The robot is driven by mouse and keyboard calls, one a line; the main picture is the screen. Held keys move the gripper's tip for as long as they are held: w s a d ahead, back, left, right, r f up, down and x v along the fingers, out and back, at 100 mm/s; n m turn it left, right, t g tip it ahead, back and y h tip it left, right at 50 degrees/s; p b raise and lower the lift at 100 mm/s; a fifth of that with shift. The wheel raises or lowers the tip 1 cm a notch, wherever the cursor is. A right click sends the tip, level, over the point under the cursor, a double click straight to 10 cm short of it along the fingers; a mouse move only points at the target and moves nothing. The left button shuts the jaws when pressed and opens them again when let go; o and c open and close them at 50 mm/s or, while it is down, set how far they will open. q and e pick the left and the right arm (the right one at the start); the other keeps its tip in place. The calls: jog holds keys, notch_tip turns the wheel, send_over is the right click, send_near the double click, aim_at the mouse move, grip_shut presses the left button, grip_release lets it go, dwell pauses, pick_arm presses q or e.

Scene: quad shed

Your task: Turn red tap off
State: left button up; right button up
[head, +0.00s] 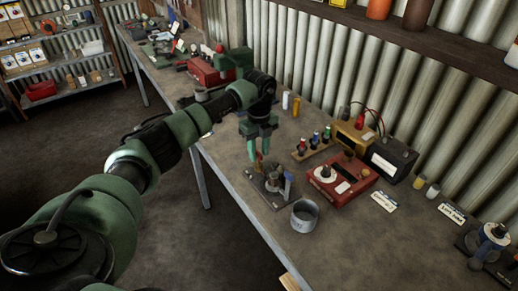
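My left gripper (258,154) reaches in over the workbench and points down, with a gap between its two green fingers. It is just above a small dark base plate (264,197) that carries metal fittings. A small reddish-orange piece (258,166), possibly the red tap's handle, shows just under the fingertips; I cannot tell whether they touch it. The tap's exact position is too small to tell. My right gripper is not in view.
A grey metal cup (304,216) stands close to the plate's front right. A red box with dials (340,185), a yellow unit (354,137) and a black unit (390,159) lie to the right. A rack of small coloured bottles (314,146) is behind. The bench's front edge is near.

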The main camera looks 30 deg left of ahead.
pick_arm(q)
jog(key=shift+r, duration=0.1)
grip_shut()
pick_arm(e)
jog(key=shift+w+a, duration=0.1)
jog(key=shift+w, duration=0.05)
